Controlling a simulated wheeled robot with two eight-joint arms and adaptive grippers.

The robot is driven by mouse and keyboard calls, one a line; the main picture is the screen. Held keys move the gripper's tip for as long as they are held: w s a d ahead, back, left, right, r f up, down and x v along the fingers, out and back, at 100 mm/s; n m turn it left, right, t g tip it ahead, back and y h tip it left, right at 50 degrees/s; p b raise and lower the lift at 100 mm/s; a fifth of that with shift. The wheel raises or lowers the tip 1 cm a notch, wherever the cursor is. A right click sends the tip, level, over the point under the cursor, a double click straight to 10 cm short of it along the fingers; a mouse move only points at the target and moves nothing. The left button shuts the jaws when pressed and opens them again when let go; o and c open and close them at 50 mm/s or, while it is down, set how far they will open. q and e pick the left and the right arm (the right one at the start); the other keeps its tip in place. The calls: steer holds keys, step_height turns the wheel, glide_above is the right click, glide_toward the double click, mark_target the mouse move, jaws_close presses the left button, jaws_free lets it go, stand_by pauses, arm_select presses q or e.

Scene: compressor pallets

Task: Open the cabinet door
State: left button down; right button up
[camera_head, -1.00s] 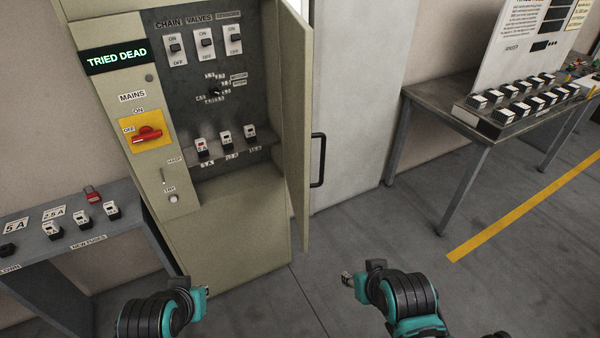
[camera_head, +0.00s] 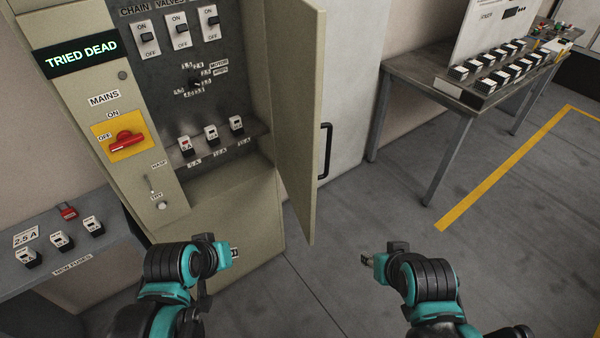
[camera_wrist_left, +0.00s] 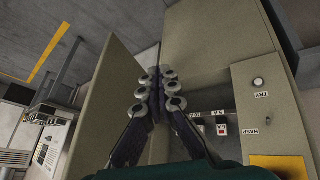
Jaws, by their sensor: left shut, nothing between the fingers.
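The beige cabinet (camera_head: 225,225) stands at the left centre with its front open. Its beige door (camera_head: 298,110) stands swung out on the right, its inner face toward me. A black bar handle (camera_head: 328,150) shows at the door's outer edge. My left gripper (camera_head: 235,253) is shut and empty, low in front of the cabinet and left of the door. In the left wrist view its fingers (camera_wrist_left: 155,80) lie between the door (camera_wrist_left: 100,105) and the cabinet body (camera_wrist_left: 215,45). My right gripper (camera_head: 367,259) is right of the door, apart from it; its jaws are too small to read.
Inside the cabinet are switches, a dial and fuses; a red mains switch (camera_head: 126,141) sits left. A fuse shelf (camera_head: 100,255) is at the left. A metal table (camera_head: 410,75) with black-and-white blocks stands at the right. Floor (camera_head: 375,210) between door and table is clear.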

arm_select(q)
steer(key=n, duration=0.1)
steer(key=n+h+b, duration=0.1)
steer(key=n+h, duration=1.5)
steer(key=n, duration=0.2)
glide_toward(309, 171)
steer(key=shift+g, duration=0.3)
steer(key=b+x, duration=0.3)
steer(key=x, duration=0.2)
steer(key=shift+w+d+f, duration=0.1)
steer(key=shift+w+d, duration=0.45)
steer(key=shift+d, duration=0.25)
